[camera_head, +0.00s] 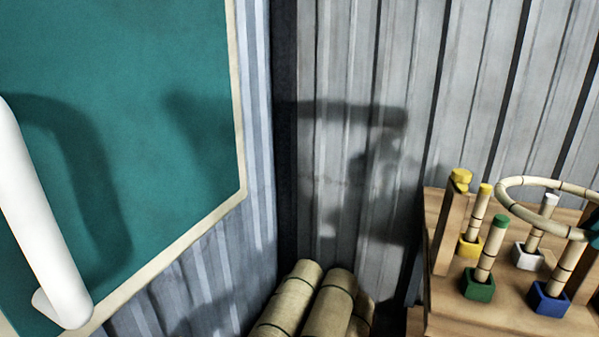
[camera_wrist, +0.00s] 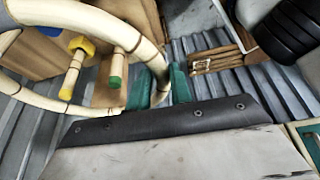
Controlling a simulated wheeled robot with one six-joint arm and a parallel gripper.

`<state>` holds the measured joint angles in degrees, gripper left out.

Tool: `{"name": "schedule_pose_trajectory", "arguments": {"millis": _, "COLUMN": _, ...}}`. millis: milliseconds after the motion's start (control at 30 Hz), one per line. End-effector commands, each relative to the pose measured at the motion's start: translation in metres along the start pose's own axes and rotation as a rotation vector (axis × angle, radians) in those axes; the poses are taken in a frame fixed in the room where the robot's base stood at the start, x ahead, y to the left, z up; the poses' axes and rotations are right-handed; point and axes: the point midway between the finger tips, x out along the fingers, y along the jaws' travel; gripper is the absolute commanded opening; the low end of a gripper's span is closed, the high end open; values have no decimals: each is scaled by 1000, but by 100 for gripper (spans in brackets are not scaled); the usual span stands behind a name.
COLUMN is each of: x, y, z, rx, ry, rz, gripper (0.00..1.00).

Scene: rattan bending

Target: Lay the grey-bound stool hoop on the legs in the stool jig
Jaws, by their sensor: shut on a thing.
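The stool hoop (camera_head: 524,212) is a pale rattan ring with dark bands, at the right edge of the head view. It also fills the left of the wrist view (camera_wrist: 150,40). I cannot make out its grey binding. My gripper (camera_wrist: 158,86), with teal fingers, is shut on the hoop's rim; only part of it (camera_head: 594,230) shows in the head view. The stool jig (camera_head: 510,300) is a wooden board with upright legs in yellow, green, white and blue sockets. The green-topped leg (camera_head: 489,255) stands outside the ring's outline. Whether the hoop touches any leg is unclear.
A wooden post with a yellow top (camera_head: 452,225) rises at the jig's left. Bundled rattan poles (camera_head: 300,300) stand lower centre, before a corrugated wall. A green board (camera_head: 120,90) hangs at left. Black round items (camera_wrist: 290,35) show in the wrist view.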

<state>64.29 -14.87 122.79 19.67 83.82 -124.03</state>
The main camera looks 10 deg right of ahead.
Motion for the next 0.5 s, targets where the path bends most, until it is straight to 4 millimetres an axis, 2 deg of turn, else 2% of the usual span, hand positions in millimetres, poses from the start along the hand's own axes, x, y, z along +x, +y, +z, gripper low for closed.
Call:
{"name": "schedule_pose_trajectory", "arguments": {"millis": 100, "x": 6, "y": 33, "z": -4, "rx": -5, "ry": 1, "rz": -3, "gripper": 0}}
{"name": "schedule_pose_trajectory", "arguments": {"millis": 300, "x": 13, "y": 78, "z": -9, "rx": -4, "ry": 1, "rz": -3, "gripper": 0}}
{"name": "schedule_pose_trajectory", "arguments": {"millis": 500, "x": 15, "y": 96, "z": -11, "rx": -3, "ry": 0, "rz": 0, "gripper": 0}}
